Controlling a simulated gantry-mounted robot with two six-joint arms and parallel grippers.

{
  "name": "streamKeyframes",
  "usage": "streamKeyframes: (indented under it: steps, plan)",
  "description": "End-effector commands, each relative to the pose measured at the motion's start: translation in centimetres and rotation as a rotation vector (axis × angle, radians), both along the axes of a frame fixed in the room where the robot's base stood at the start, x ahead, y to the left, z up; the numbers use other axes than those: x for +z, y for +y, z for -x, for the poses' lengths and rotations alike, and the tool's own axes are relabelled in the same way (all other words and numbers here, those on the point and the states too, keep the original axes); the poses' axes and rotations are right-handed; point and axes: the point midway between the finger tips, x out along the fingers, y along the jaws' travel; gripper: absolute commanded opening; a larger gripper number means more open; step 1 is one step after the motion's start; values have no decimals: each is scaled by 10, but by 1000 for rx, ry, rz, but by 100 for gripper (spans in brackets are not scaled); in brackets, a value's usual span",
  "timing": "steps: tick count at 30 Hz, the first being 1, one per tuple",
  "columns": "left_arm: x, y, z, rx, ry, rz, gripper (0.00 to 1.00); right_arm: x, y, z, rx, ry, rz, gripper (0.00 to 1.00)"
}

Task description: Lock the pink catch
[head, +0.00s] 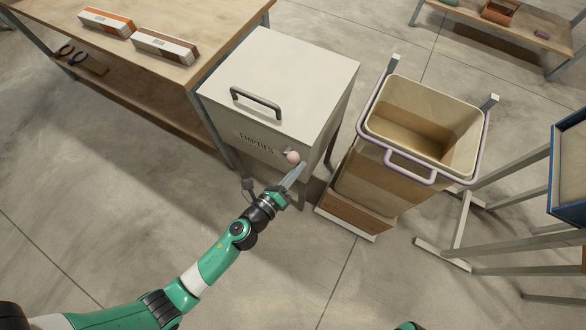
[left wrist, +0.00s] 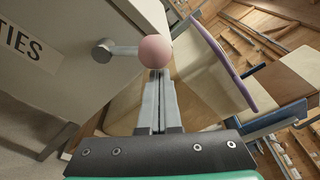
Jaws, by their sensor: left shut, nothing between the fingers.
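The pink catch shows as a pink ball knob (head: 293,157) on the front of the pale bin marked EMPTIES (head: 310,65), near its right edge. In the left wrist view the pink ball (left wrist: 156,51) sits on a short metal arm (left wrist: 122,50) that runs sideways from a round grey pivot (left wrist: 103,51). My left gripper (head: 300,170) is shut and empty, its fingertips (left wrist: 157,76) just below the ball. I cannot tell whether they touch it. Of my right arm only a small green piece shows at the bottom edge; its gripper is not in view.
The bin has a dark lid handle (head: 256,101). A tall open cream container (head: 415,165) with a lilac rail stands to its right. A wooden workbench (head: 215,20) with two boxes (head: 165,46) is at its left. The floor in front is clear.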

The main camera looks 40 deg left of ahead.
Motion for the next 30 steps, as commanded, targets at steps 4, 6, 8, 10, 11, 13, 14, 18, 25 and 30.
streamKeyframes:
  steps: [4, 6, 8, 10, 11, 13, 14, 18, 25, 30]
  plan:
    - [3, 1, 0, 0, 0, -2, 0, 2, 0, 0, 0, 0, 0, 0]
    - [3, 1, 0, 0, 1, -2, 0, 3, 0, 0, 0, 0, 0, 0]
    - [3, 1, 0, 0, 1, -2, 0, 3, 0, 0, 0, 0, 0, 0]
    - [3, 1, 0, 0, 1, -3, 0, 3, 0, 0, 0, 0, 0, 0]
    - [3, 1, 0, 0, 1, -3, 0, 3, 0, 0, 0, 0, 0, 0]
    - [3, 2, 0, 0, 1, -3, 0, 3, 0, 0, 0, 0, 0, 0]
    - [3, 2, 0, 0, 1, -4, 0, 3, 0, 0, 0, 0, 0, 0]
    - [3, 2, 0, 0, 1, -4, 0, 3, 0, 0, 0, 0, 0, 0]
    - [-3, -2, -1, -1, 1, -4, 0, -5, 0, 0, 0, 0, 0, 0]
    - [-24, -17, -5, 0, 0, -4, 0, -33, 0, 0, 0, 0, 0, 0]
